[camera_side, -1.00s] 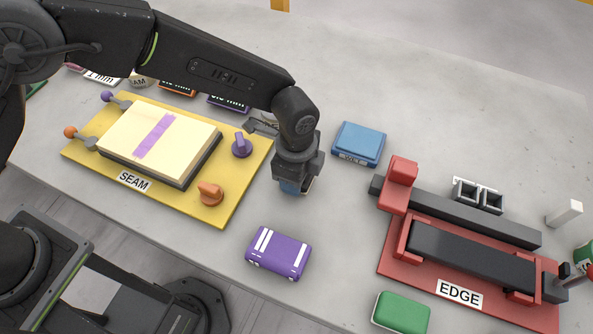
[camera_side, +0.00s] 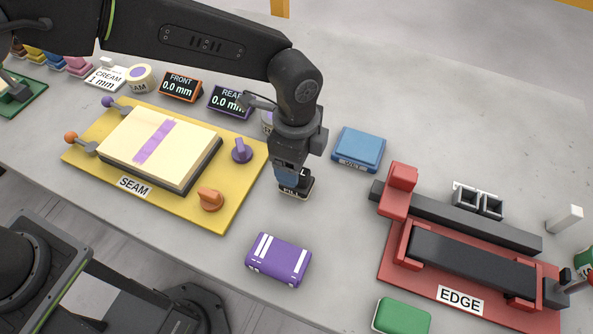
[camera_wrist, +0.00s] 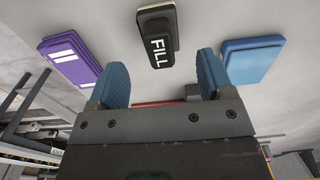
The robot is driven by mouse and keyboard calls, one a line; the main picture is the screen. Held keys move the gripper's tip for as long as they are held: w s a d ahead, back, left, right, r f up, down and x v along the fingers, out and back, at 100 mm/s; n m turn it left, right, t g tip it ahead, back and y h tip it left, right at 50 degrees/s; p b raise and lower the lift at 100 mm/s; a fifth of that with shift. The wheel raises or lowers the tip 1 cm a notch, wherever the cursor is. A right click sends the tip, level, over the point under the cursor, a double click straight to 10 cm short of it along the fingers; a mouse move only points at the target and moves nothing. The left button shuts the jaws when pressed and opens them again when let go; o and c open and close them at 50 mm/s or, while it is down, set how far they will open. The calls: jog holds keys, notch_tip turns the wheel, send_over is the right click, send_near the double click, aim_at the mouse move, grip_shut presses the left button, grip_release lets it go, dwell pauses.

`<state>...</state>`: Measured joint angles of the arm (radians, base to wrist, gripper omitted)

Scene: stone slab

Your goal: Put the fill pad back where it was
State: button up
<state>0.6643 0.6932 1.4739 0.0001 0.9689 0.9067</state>
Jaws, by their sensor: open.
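The fill pad (camera_side: 297,190) is a small dark block with a white FILL label and a pale base. It rests on the stone slab between the yellow SEAM board and the red EDGE fixture. In the wrist view the fill pad (camera_wrist: 157,37) stands upright in the picture, just beyond the fingertips and centred between them. My gripper (camera_side: 290,177) is above and close to the pad in the side view and partly hides it. Its two blue fingers (camera_wrist: 162,75) are apart with nothing between them.
A purple pad (camera_side: 278,259) lies nearer the front, a blue WET pad (camera_side: 358,149) to the right and a green pad (camera_side: 401,316) at the front. The yellow SEAM board (camera_side: 222,212) with knobs is left; the red EDGE fixture (camera_side: 395,262) is right. The slab's back right is clear.

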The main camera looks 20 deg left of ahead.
notch_tip(320, 180, up, 5)
jog(key=shift+f, duration=0.1)
jog(key=shift+a+r, duration=0.1)
jog(key=shift+r, duration=0.1)
jog(key=s+a+r+n+t+h, duration=0.1)
jog(key=s+a+r+n, duration=0.1)
jog(key=a+r+n, duration=0.5)
jog(key=s+a+r+n+t, duration=0.15)
jog(key=a+r, duration=0.35)
jog(key=a, duration=0.6)
jog(key=s+a+n+t+y, duration=0.1)
jog(key=s+a+n+t, duration=0.2)
jog(key=s+a+n, duration=0.6)
jog(key=s+a, duration=0.3)
jog(key=s, duration=0.1)
jog(key=shift+s+n, duration=0.1)
jog(key=shift+n, duration=0.15)
